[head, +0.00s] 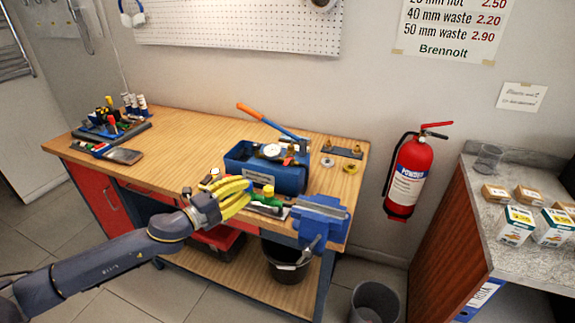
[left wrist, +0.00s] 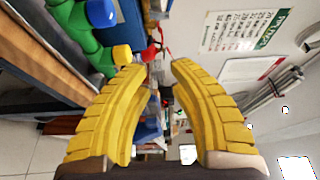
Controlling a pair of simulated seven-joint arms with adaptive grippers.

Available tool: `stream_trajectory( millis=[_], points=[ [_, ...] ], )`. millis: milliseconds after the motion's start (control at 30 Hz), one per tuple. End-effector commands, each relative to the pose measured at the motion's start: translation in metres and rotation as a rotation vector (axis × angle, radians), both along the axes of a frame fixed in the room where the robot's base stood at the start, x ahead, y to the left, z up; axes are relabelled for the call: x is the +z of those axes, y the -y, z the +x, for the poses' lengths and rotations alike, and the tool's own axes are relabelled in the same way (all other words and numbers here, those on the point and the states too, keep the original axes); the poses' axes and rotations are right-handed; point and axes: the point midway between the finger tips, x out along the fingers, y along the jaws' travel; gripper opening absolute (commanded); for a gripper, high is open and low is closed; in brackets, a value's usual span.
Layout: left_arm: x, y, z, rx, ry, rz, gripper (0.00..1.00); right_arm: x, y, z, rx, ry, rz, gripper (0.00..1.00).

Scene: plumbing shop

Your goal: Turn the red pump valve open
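The blue pump tank (head: 262,172) stands on the wooden bench, with a round gauge (head: 271,151) and a long lever with an orange grip (head: 250,111). My left gripper (head: 247,193) has yellow fingers and is in front of the tank. In the left wrist view its fingers (left wrist: 158,68) are spread with nothing between them. My right gripper is not seen.
Green pipework (head: 268,197) lies close by the left fingers; its yellow cap (left wrist: 122,54) is beside one fingertip. A blue vise (head: 320,212) is at the bench's right front corner. Valves on a blue board (head: 110,125) stand at the left. The bench between is mostly clear.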

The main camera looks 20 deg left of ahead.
Motion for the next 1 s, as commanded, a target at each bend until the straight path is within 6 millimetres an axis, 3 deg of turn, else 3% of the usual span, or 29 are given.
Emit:
stream_trajectory(
  millis=[367,1000],
  points=[
    [0.003,0.014,0.024,-0.003,0.006,0.003,0.20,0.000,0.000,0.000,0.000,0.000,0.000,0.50],
    [0.003,0.051,0.096,-0.002,0.006,0.001,0.20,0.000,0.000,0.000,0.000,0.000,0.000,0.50]
  ],
)
